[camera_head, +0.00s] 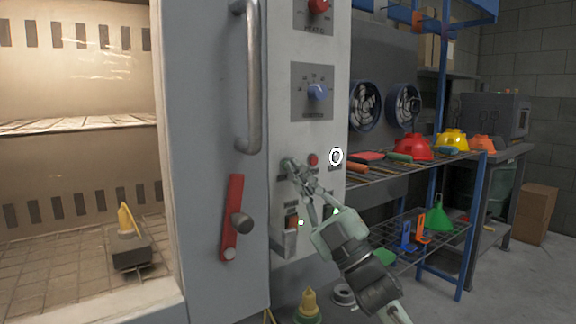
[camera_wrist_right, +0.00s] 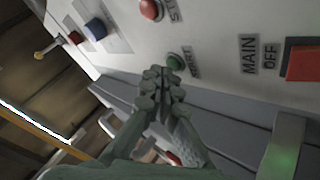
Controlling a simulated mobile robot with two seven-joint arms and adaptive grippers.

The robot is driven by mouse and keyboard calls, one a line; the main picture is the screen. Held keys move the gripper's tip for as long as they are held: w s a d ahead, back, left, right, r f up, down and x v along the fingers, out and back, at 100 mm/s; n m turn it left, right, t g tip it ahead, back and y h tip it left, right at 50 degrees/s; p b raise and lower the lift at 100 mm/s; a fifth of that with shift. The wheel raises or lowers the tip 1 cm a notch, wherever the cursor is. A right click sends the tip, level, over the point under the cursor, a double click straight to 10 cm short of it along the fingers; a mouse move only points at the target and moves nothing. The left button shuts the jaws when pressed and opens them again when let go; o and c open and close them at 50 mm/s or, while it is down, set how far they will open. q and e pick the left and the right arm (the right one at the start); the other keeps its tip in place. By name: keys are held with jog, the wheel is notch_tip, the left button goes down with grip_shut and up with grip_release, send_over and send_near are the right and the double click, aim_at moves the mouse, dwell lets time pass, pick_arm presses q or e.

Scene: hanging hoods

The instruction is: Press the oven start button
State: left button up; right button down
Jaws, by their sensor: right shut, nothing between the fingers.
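The oven's control panel (camera_head: 309,133) is the pale front beside the open chamber. The green start button (camera_wrist_right: 174,61) shows in the right wrist view just beyond my fingertips, with its label partly covered. In the head view my fingertips cover its place. My right gripper (camera_head: 291,166) is shut and empty, its tips at the panel left of the red stop button (camera_head: 313,160). It also shows in the right wrist view (camera_wrist_right: 160,80), pointing at the green button. The tips are very close to the button; I cannot tell whether they touch it. My left gripper is not in view.
A red main switch (camera_wrist_right: 303,63) sits near the start button. A blue knob (camera_head: 317,92) is higher on the panel. The oven door handle (camera_head: 247,80) and a red lever (camera_head: 233,215) stand out at left. A wire rack (camera_head: 400,167) holds several bowls and tools.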

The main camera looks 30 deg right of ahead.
dwell(0.4)
jog(key=shift+w, duration=0.35)
jog(key=shift+s, duration=0.1)
dwell(0.5)
jog(key=shift+s, duration=0.7)
jog(key=shift+s+d, duration=0.15)
jog(key=shift+s, duration=1.1)
jog(key=shift+s+d, duration=0.1)
jog(key=shift+s, duration=1.15)
